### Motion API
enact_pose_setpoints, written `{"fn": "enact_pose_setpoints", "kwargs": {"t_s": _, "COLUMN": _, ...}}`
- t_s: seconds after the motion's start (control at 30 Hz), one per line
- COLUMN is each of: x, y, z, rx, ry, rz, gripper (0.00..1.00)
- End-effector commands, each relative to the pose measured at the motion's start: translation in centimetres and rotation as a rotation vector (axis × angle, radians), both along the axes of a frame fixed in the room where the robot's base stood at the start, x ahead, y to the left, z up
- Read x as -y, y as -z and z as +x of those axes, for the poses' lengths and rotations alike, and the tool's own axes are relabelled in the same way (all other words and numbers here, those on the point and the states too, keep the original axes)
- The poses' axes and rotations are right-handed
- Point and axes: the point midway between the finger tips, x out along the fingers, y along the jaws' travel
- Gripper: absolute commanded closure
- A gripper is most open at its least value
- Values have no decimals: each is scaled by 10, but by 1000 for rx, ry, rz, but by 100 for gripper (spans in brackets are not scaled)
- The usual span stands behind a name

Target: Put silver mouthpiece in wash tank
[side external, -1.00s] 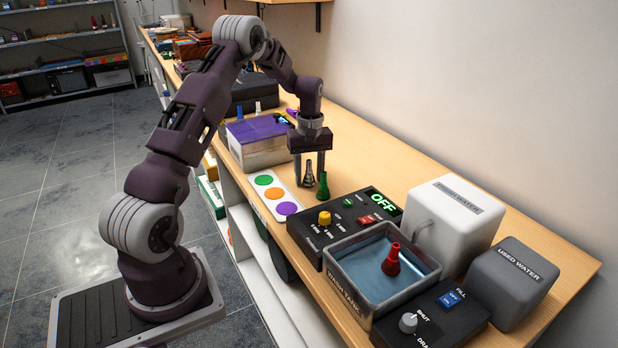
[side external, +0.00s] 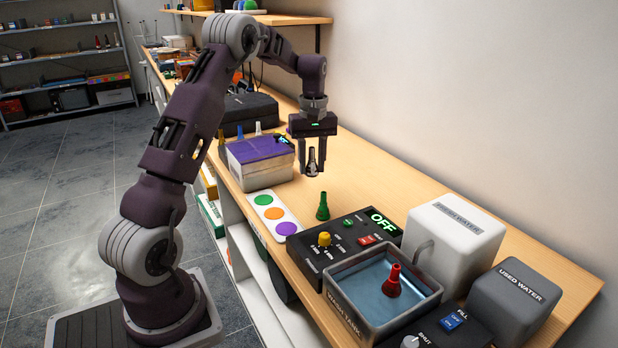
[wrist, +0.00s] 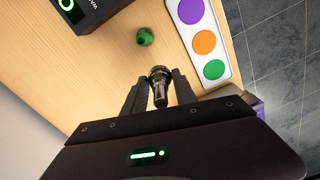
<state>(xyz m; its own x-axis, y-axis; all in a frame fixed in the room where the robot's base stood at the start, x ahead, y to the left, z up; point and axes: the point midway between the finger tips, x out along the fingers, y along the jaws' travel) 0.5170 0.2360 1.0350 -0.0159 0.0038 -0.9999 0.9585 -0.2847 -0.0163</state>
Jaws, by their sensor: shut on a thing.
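My gripper (side external: 312,168) is shut on the silver mouthpiece (side external: 311,160) and holds it upright in the air above the bench. In the wrist view the silver mouthpiece (wrist: 158,82) sits between the two fingers of my gripper (wrist: 160,90). The wash tank (side external: 341,311) is an open grey box with water in it, nearer the camera and to the right of my gripper. A red mouthpiece (side external: 392,281) stands in the tank. A green mouthpiece (side external: 323,207) stands on the bench between my gripper and the tank; it also shows in the wrist view (wrist: 145,37).
A black control box (side external: 345,247) with a yellow knob and an "OFF" display stands beside the tank. The white fresh water tank (side external: 455,240) and grey used water tank (side external: 515,300) stand behind it. A colour-dot card (side external: 270,213) and purple-topped box (side external: 259,160) lie left.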

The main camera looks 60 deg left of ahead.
Motion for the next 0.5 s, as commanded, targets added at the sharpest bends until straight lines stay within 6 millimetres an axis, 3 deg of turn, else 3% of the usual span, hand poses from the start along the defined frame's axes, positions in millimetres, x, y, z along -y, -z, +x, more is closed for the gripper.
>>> {"fn": "enact_pose_setpoints", "kwargs": {"t_s": 0.17, "x": 64, "y": -11, "z": 10, "rx": 4, "ry": 150, "rz": -10, "gripper": 100}}
{"fn": "enact_pose_setpoints", "kwargs": {"t_s": 0.3, "x": 135, "y": -19, "z": 9, "rx": 7, "ry": 326, "rz": -17, "gripper": 100}}
{"fn": "enact_pose_setpoints", "kwargs": {"t_s": 0.5, "x": 252, "y": -30, "z": -23, "rx": 6, "ry": 654, "rz": -17, "gripper": 100}}
